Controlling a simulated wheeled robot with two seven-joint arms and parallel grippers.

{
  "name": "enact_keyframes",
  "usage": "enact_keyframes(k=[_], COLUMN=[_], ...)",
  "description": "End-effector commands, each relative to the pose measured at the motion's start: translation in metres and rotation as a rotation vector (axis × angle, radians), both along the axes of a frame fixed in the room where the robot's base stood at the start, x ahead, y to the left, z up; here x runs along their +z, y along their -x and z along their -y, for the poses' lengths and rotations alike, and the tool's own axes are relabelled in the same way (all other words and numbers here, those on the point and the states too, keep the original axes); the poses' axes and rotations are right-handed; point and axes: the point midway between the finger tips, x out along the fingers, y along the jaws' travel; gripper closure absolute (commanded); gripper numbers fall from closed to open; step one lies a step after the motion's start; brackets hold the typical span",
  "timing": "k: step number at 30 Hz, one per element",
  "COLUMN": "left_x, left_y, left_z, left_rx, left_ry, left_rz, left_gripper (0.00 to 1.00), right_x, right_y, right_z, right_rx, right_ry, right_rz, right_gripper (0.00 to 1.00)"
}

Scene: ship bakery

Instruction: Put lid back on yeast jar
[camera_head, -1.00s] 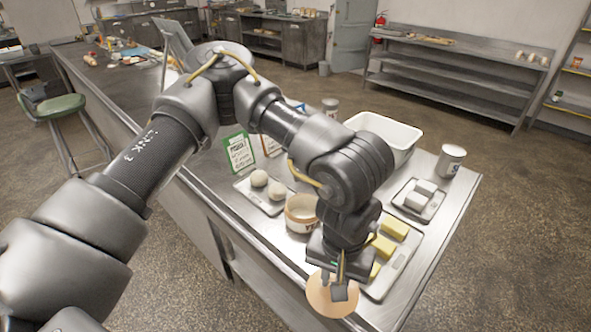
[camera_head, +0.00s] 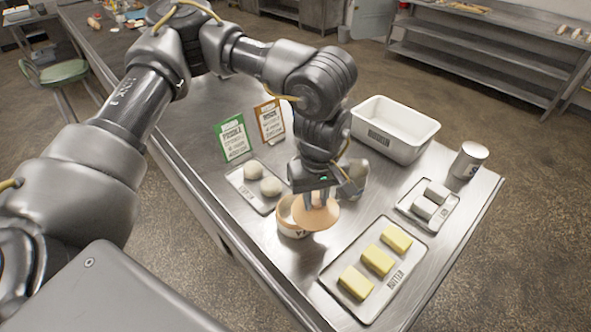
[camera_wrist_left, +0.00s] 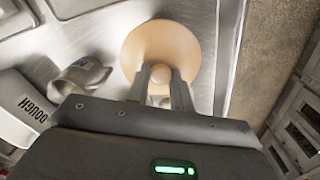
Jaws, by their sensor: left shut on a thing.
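The yeast jar (camera_head: 289,228) is a short, wide, pale pot with a brownish rim and dark lettering, standing on the steel counter. Its lid (camera_head: 322,217) is a flat tan disc with a round knob. My left gripper (camera_head: 318,201) is shut on the lid's knob and holds the lid over the right part of the jar's mouth, off-centre. The left part of the opening shows. I cannot tell whether lid and rim touch. In the left wrist view the fingers grip the knob of the lid (camera_wrist_left: 150,45), which hides most of the jar. My right gripper is not in view.
A metal mug or jug (camera_head: 354,180) stands close behind the gripper. A dough tray (camera_head: 240,190), a butter tray (camera_head: 335,268), a tray of white blocks (camera_head: 408,205), a white bin (camera_head: 385,147), a can (camera_head: 468,160) and sign cards (camera_head: 234,138) surround it.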

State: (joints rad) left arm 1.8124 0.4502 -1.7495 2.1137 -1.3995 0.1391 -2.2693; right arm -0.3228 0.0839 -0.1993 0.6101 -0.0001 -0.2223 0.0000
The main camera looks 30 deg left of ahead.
Motion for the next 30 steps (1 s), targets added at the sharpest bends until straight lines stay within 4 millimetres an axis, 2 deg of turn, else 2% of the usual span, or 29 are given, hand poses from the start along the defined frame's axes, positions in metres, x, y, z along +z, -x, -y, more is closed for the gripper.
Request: enact_keyframes(k=[1, 3, 8, 10, 13, 20, 30], left_x=[0.009, 0.014, 0.019, 0.019, 0.019, 0.01, -0.02], left_y=[-0.006, -0.01, -0.015, -0.015, -0.015, -0.015, -0.015], left_z=[-0.018, -0.035, -0.057, -0.06, -0.06, -0.059, -0.059], left_rx=[0.12, 0.256, 0.429, 0.45, 0.452, 0.448, 0.446], left_ry=[0.002, 0.004, 0.004, 0.003, 0.002, 0.002, 0.002], left_rz=[0.0, -0.002, -0.005, -0.006, -0.005, -0.006, -0.006], left_gripper=[1.0, 1.0, 1.0, 1.0, 1.0, 1.0, 1.0], right_x=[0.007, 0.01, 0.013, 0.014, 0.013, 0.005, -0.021], right_y=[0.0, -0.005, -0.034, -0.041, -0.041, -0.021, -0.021], right_z=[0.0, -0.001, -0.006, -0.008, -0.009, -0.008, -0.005], right_rx=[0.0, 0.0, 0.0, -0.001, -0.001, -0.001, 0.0], right_ry=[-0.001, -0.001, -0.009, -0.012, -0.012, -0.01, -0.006], right_rz=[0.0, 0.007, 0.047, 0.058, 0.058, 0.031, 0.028], right_gripper=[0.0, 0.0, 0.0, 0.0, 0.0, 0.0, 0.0])
